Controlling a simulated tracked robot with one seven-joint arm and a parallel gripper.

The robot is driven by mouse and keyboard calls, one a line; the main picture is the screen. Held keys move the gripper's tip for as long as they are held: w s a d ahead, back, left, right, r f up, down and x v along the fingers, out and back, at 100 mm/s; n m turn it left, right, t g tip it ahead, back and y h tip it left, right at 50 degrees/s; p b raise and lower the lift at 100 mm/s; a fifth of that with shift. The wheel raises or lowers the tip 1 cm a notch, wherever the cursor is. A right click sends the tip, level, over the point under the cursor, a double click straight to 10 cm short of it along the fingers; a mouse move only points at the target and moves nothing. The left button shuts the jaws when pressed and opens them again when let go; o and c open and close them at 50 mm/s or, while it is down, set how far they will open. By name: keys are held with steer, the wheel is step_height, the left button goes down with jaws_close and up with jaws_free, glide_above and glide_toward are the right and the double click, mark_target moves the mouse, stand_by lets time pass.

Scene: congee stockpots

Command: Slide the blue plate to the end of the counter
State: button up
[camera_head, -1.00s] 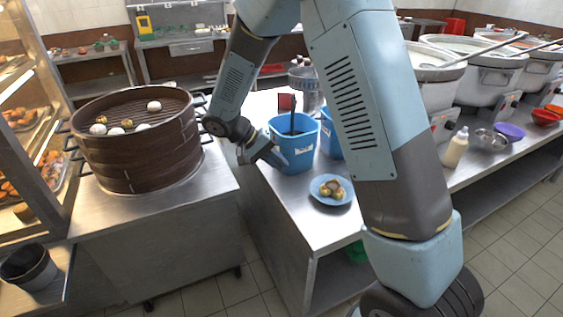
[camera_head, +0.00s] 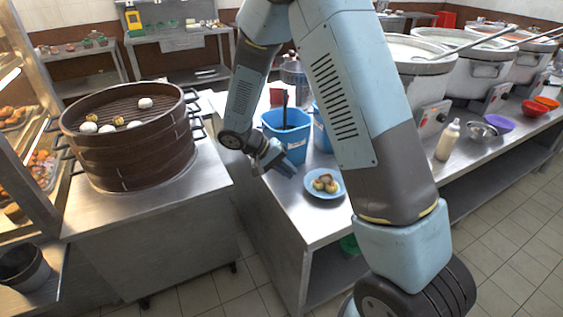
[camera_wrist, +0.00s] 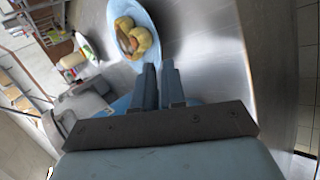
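The blue plate (camera_head: 322,196) lies on the steel counter (camera_head: 300,225) near its front end. It holds a few yellowish and brown food pieces (camera_head: 326,183). My gripper (camera_head: 291,170) is low over the counter, left of the plate and in front of a blue tub. In the wrist view the plate (camera_wrist: 152,38) is just beyond my fingertips (camera_wrist: 159,66), with the food (camera_wrist: 133,38) on it. The two fingers are close together with only a thin gap and nothing between them. I cannot tell whether they touch the plate.
The blue tub (camera_head: 288,143) holds a dark-handled tool; another tub is partly hidden behind my arm. A round brown steamer (camera_head: 130,150) with buns stands on the left counter. Stockpots (camera_head: 470,70), a bottle (camera_head: 447,140) and bowls (camera_head: 482,131) line the right side.

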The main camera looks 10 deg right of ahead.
mark_target(311, 188)
steer(key=shift+x, duration=3.2)
steer(key=shift+c, duration=0.3)
jaws_close()
steer(key=shift+s+a, duration=0.1)
steer(key=shift+s, duration=0.05)
